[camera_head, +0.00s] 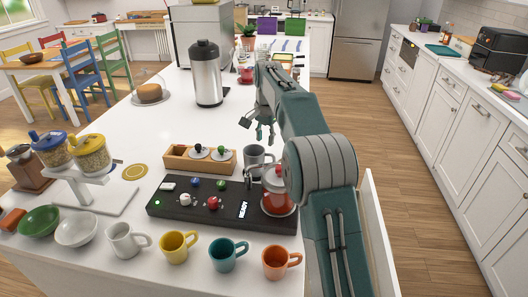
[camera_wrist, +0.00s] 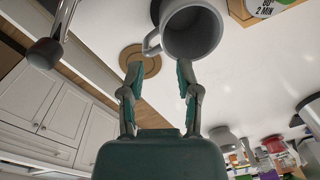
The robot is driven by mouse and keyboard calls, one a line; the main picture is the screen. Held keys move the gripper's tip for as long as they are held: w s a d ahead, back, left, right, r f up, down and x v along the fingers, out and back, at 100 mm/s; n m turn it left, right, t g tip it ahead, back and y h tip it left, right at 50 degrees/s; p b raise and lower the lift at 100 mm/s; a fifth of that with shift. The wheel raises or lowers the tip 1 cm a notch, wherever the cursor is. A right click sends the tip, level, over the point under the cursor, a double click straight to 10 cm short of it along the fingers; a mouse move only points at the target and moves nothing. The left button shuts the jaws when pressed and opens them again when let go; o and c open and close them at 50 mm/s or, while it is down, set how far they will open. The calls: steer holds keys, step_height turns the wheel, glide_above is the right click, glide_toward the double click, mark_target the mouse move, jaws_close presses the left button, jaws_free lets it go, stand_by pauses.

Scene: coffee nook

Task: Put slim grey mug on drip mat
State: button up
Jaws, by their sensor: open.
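The slim grey mug (camera_head: 262,155) stands upright on the white counter by the wooden box, partly hidden by my arm. In the wrist view the grey mug (camera_wrist: 190,32) shows its open mouth, with its handle toward the left. A round brown disc with a ring, which looks like the drip mat (camera_wrist: 152,66), lies on the counter beside the mug's handle. I cannot make out this disc in the head view. My gripper (camera_head: 258,136) is open and empty, beyond the mug in the head view. In the wrist view its fingers (camera_wrist: 160,85) point toward the mug and disc, apart from the mug.
A black control board (camera_head: 185,212) with coloured knobs and a red-lidded glass pot (camera_head: 277,190) stand in front of the mug. The wooden box (camera_head: 185,160) is left of it. Several coloured mugs line the front edge. A steel flask (camera_head: 207,75) stands farther back.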

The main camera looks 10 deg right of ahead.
steer(key=shift+s+r, duration=0.1)
steer(key=shift+r, duration=0.95)
steer(key=s+a+r+n+t, duration=0.1)
steer(key=s+r+n, duration=0.1)
steer(key=s+r, duration=0.5)
steer(key=s+a+r+n+t, duration=0.1)
steer(key=s+r+n, duration=0.2)
steer(key=s, duration=0.8)
steer(key=s+f+n+t, duration=0.1)
steer(key=s+f, duration=0.3)
steer(key=s, duration=0.7)
steer(key=s+f+n+t, duration=0.2)
steer(key=s+f, duration=0.3)
steer(key=s, duration=0.6)
steer(key=shift+s+a+n, duration=0.3)
steer(key=shift+a+n, duration=0.1)
steer(key=shift+n, duration=0.5)
